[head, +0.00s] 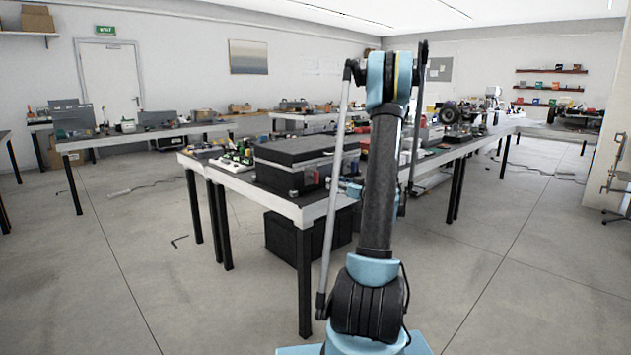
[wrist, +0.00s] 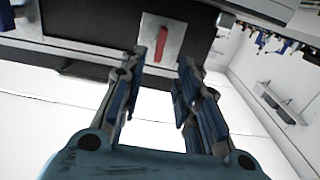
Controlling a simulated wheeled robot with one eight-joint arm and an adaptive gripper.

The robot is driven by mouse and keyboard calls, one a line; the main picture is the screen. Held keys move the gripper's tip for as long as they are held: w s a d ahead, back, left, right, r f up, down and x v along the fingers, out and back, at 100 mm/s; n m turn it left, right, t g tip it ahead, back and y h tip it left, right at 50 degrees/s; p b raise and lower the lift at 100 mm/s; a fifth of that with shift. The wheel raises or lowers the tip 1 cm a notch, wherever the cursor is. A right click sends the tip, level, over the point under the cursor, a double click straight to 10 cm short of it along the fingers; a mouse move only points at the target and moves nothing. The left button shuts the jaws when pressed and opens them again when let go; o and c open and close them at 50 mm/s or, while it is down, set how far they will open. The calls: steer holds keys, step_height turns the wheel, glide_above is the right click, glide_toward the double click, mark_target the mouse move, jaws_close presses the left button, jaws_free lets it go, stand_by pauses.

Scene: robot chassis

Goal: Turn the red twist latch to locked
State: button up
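The red twist latch (wrist: 162,46) sits on a silver plate (wrist: 174,30) on the front of a black case (wrist: 100,22) in the wrist view. Its red handle looks slightly tilted in that picture. My gripper (wrist: 162,68) is open, with its two blue-padded fingers pointing toward the plate. The left finger appears close to the handle, but I cannot tell whether it touches. Nothing is held between the fingers.
Open floor (head: 150,285) lies to the left, and more workbenches stand along the walls.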

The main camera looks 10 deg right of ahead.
mark_target(318, 177)
steer(key=x, duration=1.1)
steer(key=shift+w+a, duration=0.15)
